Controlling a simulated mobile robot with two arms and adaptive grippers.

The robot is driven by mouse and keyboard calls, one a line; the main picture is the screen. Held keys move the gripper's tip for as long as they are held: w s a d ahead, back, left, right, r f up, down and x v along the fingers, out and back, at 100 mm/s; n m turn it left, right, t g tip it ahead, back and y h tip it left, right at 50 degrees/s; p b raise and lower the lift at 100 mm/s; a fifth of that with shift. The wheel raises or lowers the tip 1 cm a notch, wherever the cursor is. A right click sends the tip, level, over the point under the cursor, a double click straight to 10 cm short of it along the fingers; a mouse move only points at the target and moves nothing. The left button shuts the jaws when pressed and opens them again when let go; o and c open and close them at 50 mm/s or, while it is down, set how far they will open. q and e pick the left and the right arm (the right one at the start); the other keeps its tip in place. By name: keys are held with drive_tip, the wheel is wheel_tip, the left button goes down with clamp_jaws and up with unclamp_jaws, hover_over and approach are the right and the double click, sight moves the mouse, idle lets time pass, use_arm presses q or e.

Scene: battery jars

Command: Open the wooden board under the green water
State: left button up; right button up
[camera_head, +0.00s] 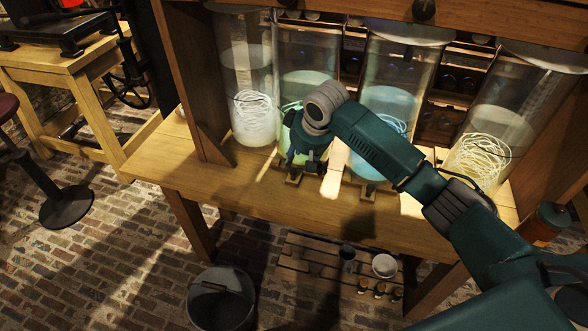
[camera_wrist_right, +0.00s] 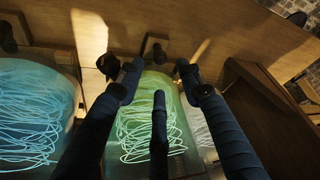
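The green water (camera_wrist_right: 150,120) is in a glass jar with pale coiled strands. In the head view its jar (camera_head: 306,60) is second from the left and partly hidden by my right arm. A small board with a dark knob (camera_head: 293,178) lies at the front of that jar's base. The knob also shows in the right wrist view (camera_wrist_right: 158,52), between and slightly beyond my fingertips. My right gripper (camera_head: 301,160) is in front of the green water, low over the table. Its fingers (camera_wrist_right: 158,76) are spread and empty. My left gripper is not in view.
The blue-water jar (camera_head: 395,80) stands to the right, with its own knobbed board (camera_head: 368,190) in front. A clear jar (camera_head: 248,75) stands left and another (camera_head: 490,130) far right. The wooden table (camera_head: 240,190) has free room along its front edge. A bucket (camera_head: 220,298) stands on the floor.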

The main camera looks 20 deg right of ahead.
sight(294, 170)
drive_tip(key=x, duration=0.7)
drive_tip(key=shift+w+f, duration=0.15)
drive_tip(key=shift+f, duration=0.25)
drive_tip(key=shift+c, duration=0.5)
drive_tip(key=shift+a, duration=0.1)
clamp_jaws()
